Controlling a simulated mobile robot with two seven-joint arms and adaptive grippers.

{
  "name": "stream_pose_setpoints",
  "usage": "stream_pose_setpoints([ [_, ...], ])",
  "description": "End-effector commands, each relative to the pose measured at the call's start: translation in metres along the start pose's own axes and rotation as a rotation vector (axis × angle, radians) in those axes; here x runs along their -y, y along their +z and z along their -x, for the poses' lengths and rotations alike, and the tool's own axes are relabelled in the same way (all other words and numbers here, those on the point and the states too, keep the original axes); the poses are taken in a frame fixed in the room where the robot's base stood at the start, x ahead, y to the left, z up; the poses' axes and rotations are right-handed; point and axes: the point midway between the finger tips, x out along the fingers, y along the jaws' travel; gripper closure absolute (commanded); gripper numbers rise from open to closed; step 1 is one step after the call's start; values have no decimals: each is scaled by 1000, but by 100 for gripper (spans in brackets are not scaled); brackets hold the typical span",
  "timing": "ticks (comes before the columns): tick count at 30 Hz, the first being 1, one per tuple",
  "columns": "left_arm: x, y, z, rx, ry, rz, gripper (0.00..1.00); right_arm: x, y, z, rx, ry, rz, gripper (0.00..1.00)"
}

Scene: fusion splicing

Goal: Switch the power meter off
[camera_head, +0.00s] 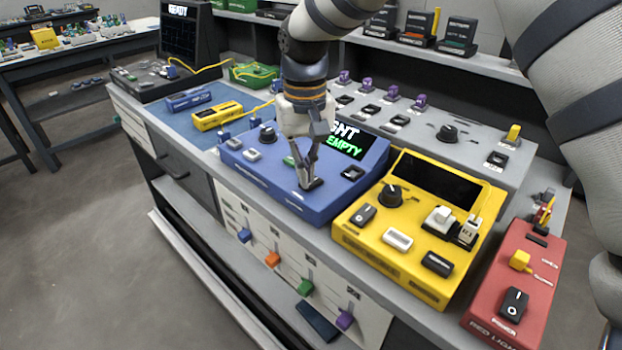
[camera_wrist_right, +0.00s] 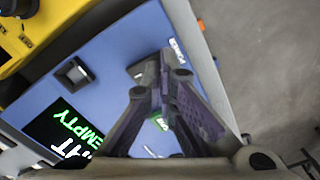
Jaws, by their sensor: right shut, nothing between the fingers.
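A yellow bench instrument (camera_head: 390,257) has a dark screen (camera_head: 437,180), a black dial (camera_head: 390,195) and rocker switches, one of them black (camera_head: 363,215). A blue instrument (camera_head: 262,177) left of it has a lit screen (camera_head: 345,141), partly covered, reading "EMPTY" in green. I read no name on either that marks the power meter. My right gripper (camera_head: 308,184) is shut and empty, pointing down at a black switch on the blue instrument's front edge; contact is unclear. In the wrist view the gripper (camera_wrist_right: 158,68) hides most of that switch beside a "POWER" label. My left gripper is out of view.
A red light box (camera_head: 515,285) with a black power rocker (camera_head: 513,304) stands at the right. A grey panel (camera_head: 475,150) with switches lies behind. Coloured sliders (camera_head: 304,287) line the bench front. My arm crosses the right side.

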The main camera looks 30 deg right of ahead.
Motion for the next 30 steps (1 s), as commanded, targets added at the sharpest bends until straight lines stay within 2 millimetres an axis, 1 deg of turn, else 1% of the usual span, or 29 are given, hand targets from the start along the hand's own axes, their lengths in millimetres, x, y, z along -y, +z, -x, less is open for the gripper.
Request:
stream_pose_setpoints([
  [24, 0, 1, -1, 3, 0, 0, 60, 0, 0, -12, 0, 0, 0, 100],
  [26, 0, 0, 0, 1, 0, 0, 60, 0, 0, -10, -1, 0, 0, 100],
  [30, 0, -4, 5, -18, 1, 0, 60, 0, 0, 6, -6, -1, 0, 100],
])
